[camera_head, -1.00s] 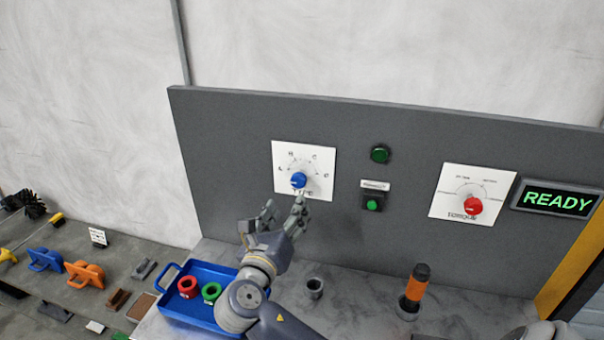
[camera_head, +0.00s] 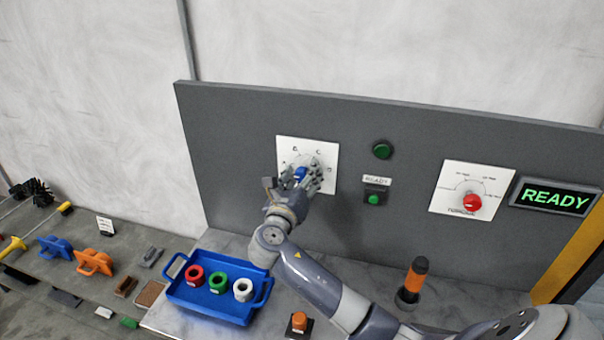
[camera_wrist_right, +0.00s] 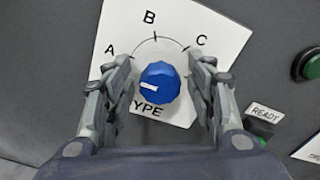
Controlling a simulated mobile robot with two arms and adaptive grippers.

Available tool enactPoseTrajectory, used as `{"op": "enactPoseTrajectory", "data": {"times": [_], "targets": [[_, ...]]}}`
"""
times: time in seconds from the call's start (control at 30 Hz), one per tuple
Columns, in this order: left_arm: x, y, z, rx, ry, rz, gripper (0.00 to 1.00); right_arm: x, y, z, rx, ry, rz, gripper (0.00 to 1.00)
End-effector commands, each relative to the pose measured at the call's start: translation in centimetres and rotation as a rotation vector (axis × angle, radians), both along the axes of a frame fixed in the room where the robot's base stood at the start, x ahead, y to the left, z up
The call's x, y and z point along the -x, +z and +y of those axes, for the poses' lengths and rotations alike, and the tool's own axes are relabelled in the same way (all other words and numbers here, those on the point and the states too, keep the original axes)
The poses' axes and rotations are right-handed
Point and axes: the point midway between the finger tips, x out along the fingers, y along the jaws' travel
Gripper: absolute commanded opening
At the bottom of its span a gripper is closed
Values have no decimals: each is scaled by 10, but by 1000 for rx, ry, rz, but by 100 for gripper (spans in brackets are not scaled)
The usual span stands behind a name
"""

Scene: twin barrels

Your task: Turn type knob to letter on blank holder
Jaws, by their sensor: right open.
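The blue type knob (camera_head: 301,174) sits on a white dial plate (camera_head: 325,150) on the grey panel. In the wrist view the knob (camera_wrist_right: 159,82) lies between the fingers, and its white mark points left, a little below the A tick. Letters A, B and C show around its arc; other letters are hidden or unclear. My right gripper (camera_head: 300,178) is open in front of the dial, with a finger on each side of the knob. The wrist view shows a gap between each finger of the gripper (camera_wrist_right: 163,90) and the knob. I cannot identify the blank holder or read its letter.
A blue tray (camera_head: 212,312) holds red, green and white rings on the bench. An orange-topped piece (camera_head: 299,322) and an orange-black handle (camera_head: 413,280) stand nearby. The panel carries green buttons (camera_head: 381,149), a red knob (camera_head: 472,202) and a READY display (camera_head: 554,197).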

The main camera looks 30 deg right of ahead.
Motion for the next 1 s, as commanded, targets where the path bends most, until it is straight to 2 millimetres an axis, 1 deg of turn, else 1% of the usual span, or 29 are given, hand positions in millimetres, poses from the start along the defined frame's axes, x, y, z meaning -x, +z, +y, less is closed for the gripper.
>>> {"op": "enactPoseTrajectory", "data": {"times": [0.17,0.2,0.27,0.3,0.37,0.73,1.0], "targets": [[-2,0,-1,2,1,-4,50,0,0,0,0,0,0,51],[-2,0,-1,1,1,-4,50,0,0,0,0,0,0,42],[-2,0,-1,1,1,-4,50,0,0,0,0,0,0,28],[-2,0,-1,1,1,-4,50,0,0,0,0,0,0,19],[-2,0,-1,1,0,-4,50,0,0,0,0,0,0,6],[-2,1,-1,1,0,-4,50,0,0,0,-21,1,-24,6],[-2,2,0,1,-1,-3,50,0,0,1,-122,1,-140,6]]}}
